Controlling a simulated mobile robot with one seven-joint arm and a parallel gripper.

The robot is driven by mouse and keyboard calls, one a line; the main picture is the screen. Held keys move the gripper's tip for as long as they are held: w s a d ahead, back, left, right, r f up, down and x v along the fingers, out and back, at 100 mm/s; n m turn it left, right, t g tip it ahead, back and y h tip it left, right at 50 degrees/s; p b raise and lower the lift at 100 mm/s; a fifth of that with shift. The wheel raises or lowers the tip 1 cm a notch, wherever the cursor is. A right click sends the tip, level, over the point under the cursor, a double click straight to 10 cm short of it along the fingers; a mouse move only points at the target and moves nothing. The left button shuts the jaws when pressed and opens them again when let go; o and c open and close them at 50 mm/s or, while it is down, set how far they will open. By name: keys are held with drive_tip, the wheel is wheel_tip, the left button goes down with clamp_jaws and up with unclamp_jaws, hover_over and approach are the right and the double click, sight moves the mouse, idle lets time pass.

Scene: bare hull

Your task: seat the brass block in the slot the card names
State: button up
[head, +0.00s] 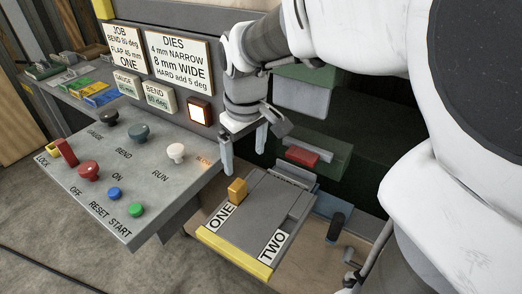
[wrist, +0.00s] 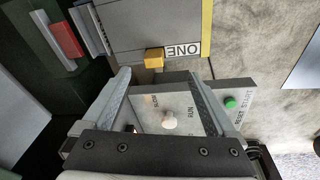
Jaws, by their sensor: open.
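The brass block (head: 237,190) stands upright on the grey plate (head: 262,205), beside the label ONE (head: 221,216); I cannot tell how deep it sits. The label TWO (head: 273,246) is at the plate's other side. The job card (head: 126,48) reads bend 80 deg, flap 45 mm, ONE. My gripper (head: 245,152) is open and empty above the block, its fingers apart from it. In the wrist view the brass block (wrist: 154,58) shows just beyond and between the fingertips of my gripper (wrist: 158,75).
The control panel (head: 135,180) with knobs and buttons lies left of my gripper. A lit orange button (head: 200,112) is on the upright panel. A red block (head: 302,156) sits behind the plate. A yellow strip (head: 235,254) edges the plate's front. A dies card (head: 179,60) hangs above.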

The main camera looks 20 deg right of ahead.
drive_tip(key=s+r+m+t, duration=0.3)
drive_tip(key=s+r+m, duration=0.1)
drive_tip(key=s, duration=0.8)
drive_tip(key=shift+s+r+t, duration=0.15)
drive_tip(key=shift+s+t, duration=0.15)
